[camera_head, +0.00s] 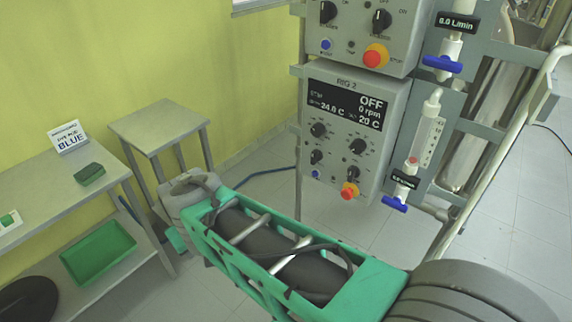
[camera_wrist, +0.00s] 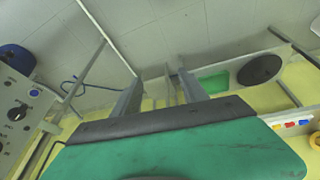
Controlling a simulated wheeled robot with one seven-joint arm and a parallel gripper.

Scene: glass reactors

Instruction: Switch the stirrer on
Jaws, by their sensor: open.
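The RIG 2 control box (camera_head: 345,130) hangs on the metal frame at right centre in the head view. Its display (camera_head: 345,105) reads OFF, 0 rpm, 24.0 C and 20 C. The knob labels are too small to read. In the wrist view, a panel with a black knob (camera_wrist: 18,112) shows at the left edge. My gripper (camera_wrist: 160,88) is open and empty, its fingers apart over floor, away from the panel. My arm mostly hides it in the head view.
A second control box (camera_head: 372,35) sits above. Blue-handled valves (camera_head: 395,204) and a glass vessel (camera_head: 485,125) stand to its right. A bench (camera_head: 50,190) with a BLUE sign (camera_head: 68,137) and a green tray (camera_head: 97,252) are left. A small table (camera_head: 158,130) stands behind my arm.

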